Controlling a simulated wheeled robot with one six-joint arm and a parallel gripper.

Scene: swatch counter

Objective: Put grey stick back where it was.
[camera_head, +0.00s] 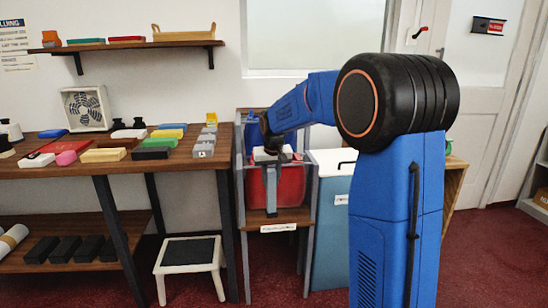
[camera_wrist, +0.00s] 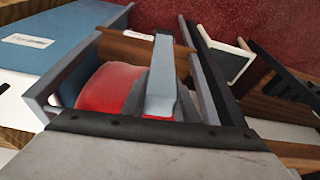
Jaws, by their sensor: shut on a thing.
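The grey stick (camera_head: 271,191) hangs nearly upright from my gripper (camera_head: 270,157) in the head view, in front of a red bin (camera_head: 292,186). In the wrist view the grey stick (camera_wrist: 161,80) points away from my gripper, over the red bin (camera_wrist: 106,86) and the rack around it. My gripper is shut on the stick's upper end; its fingertips are hard to make out. I cannot tell whether the stick touches the bin.
Colored swatch blocks (camera_head: 103,155) crowd the counter to the left. A blue-grey cabinet (camera_head: 332,215) with a white top stands right of the rack (camera_head: 307,235). A white step stool (camera_head: 190,252) is on the floor below the counter. A wall shelf (camera_head: 125,45) hangs above.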

